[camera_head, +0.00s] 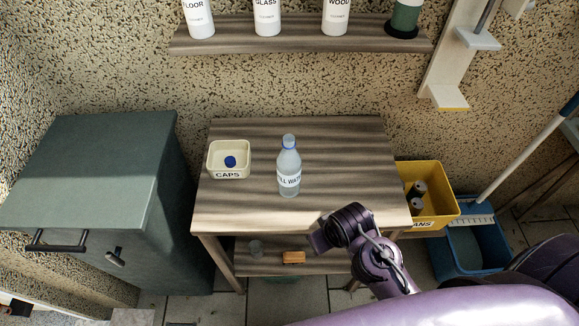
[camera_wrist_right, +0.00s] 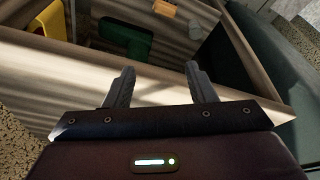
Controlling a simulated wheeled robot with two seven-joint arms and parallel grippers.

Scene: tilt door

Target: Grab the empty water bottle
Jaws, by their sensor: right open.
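The water bottle (camera_head: 289,166) stands upright on the wooden table (camera_head: 245,206), clear, with a white label and a blue cap. It looks empty, though I cannot be sure. My right gripper (camera_head: 318,236) is at the table's front edge, to the right of and in front of the bottle, apart from it. In the right wrist view my right gripper (camera_wrist_right: 158,84) has its two fingers spread with nothing between them. The bottle does not show in that view. My left gripper is not in view.
A cream CAPS box (camera_head: 228,160) with a blue cap in it stands left of the bottle. A yellow bin (camera_head: 436,205) and a blue bucket (camera_head: 470,262) stand right of the table. A green cabinet (camera_head: 95,165) stands left. A shelf (camera_head: 300,34) with bottles hangs above.

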